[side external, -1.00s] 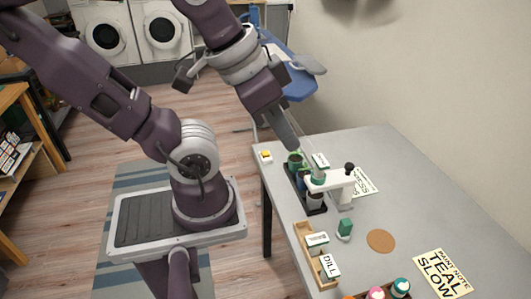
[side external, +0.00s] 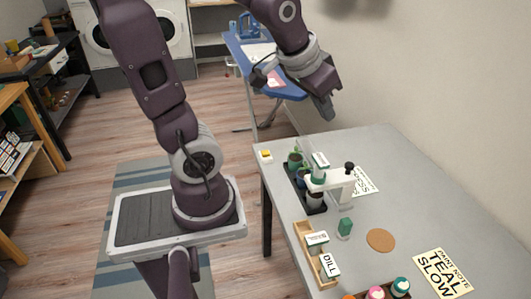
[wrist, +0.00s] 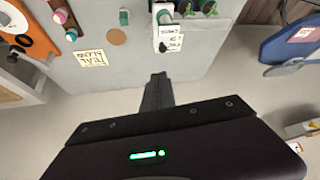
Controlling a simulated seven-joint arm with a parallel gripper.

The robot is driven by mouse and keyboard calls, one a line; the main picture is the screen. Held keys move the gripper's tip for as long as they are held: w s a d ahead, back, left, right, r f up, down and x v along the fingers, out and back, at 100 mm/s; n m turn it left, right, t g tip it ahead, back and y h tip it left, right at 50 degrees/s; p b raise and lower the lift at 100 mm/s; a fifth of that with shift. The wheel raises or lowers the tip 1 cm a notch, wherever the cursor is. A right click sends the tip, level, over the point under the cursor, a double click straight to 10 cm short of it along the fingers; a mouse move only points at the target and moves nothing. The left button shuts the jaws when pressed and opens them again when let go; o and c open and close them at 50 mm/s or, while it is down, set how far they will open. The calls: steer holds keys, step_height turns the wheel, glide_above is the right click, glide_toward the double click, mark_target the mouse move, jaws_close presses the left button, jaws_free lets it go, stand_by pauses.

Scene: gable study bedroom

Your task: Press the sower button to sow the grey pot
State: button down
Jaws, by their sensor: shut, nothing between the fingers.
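The sower is a white arm-like device (side external: 340,184) with a green top and a black knob (side external: 349,167) on the grey table. It also shows in the wrist view (wrist: 164,22). A light grey pot (side external: 315,199) stands under its head in a dark tray (side external: 318,210). A blue pot (side external: 301,180) and a green pot (side external: 294,161) stand behind it in the same tray, with green sprouts showing. My gripper (side external: 327,113) is shut and empty, in the air above and beyond the table's far end, apart from the sower. The inside of the grey pot is hidden.
A small yellow-topped white block (side external: 265,155) sits at the far left corner. The table's right side is mostly clear.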

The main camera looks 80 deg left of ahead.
steer(key=w+a+f+n+y, duration=0.1)
steer(key=w+a+f+y, duration=0.2)
steer(key=a, duration=0.5)
steer(key=g+y, duration=0.2)
steer(key=y, duration=0.1)
glide_above(265, 154)
step_height(265, 154, down, 19)
steer(key=shift+r+n, duration=0.2)
steer(key=shift+n, duration=0.1)
steer(key=shift+a, duration=0.1)
steer(key=shift+f, duration=4.4)
steer(key=shift+f, duration=0.4)
